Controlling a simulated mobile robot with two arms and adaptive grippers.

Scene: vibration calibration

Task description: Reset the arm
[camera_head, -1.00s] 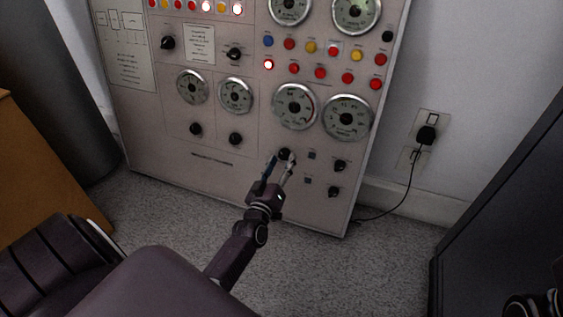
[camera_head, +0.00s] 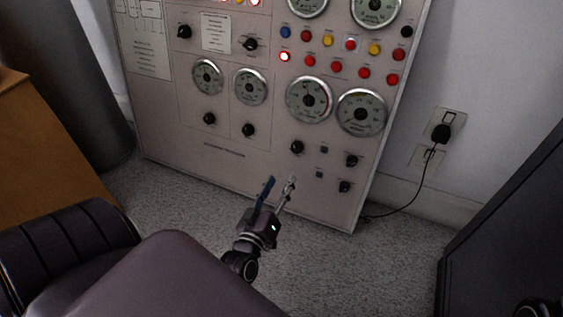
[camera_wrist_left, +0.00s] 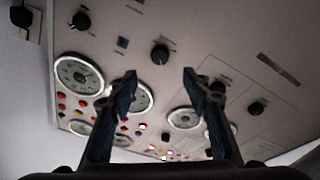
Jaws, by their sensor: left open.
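My left gripper (camera_head: 279,186) is open and empty. In the head view it is in front of the lower part of the control panel (camera_head: 230,172), below a black knob (camera_head: 297,147), and apart from it. In the left wrist view, the two fingers (camera_wrist_left: 160,82) stand wide apart with a black knob (camera_wrist_left: 160,54) showing beyond the gap between them. My left arm comes up from the bottom. At the bottom right corner a dark piece (camera_head: 540,308) shows, but I see no right gripper fingers.
The panel carries round gauges (camera_head: 309,99), red buttons (camera_head: 337,66) and more knobs. A plug (camera_head: 441,133) with a cable is on the right wall. A dark cabinet (camera_head: 505,230) stands right, a wooden desk (camera_head: 45,150) left. Grey carpet (camera_head: 330,255) lies clear between.

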